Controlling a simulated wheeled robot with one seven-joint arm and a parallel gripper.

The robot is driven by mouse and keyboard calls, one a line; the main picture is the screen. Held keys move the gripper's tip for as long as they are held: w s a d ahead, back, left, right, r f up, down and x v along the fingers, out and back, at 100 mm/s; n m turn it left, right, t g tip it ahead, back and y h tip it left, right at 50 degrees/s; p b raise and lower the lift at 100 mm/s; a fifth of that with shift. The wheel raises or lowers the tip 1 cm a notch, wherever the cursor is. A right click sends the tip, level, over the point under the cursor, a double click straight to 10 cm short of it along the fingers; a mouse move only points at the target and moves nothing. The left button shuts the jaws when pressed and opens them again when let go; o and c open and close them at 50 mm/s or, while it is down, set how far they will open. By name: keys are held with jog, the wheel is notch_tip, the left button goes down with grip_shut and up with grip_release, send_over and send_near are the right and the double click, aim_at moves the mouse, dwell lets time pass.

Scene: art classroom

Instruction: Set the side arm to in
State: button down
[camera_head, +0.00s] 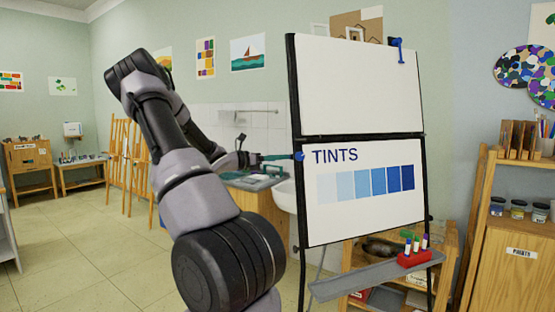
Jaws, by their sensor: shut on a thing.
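The side arm (279,157) is a thin teal rod that sticks out to the left from the left edge of the flip chart (361,85), about level. A blue knob (299,156) sits on the chart's edge at the rod's inner end. My gripper (258,160) is at the rod's outer end, left of the chart, and is shut on it. The fingertips are small and dark here, so the exact grip is hard to see. The chart's lower sheet reads "TINTS" above a row of blue squares.
A blue clip (398,50) stands at the chart's top right. A grey tray (375,277) below holds markers in a red holder (414,259). Behind are a sink (285,195) and a wooden cabinet (262,205). Easels (127,165) stand left; the floor (75,250) there is clear.

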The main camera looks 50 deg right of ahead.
jog(key=c, duration=0.7)
grip_release()
jog(key=shift+o, duration=0.2)
jog(key=v, duration=1)
jog(key=shift+w+a, duration=0.25)
jog(key=shift+a, duration=0.05)
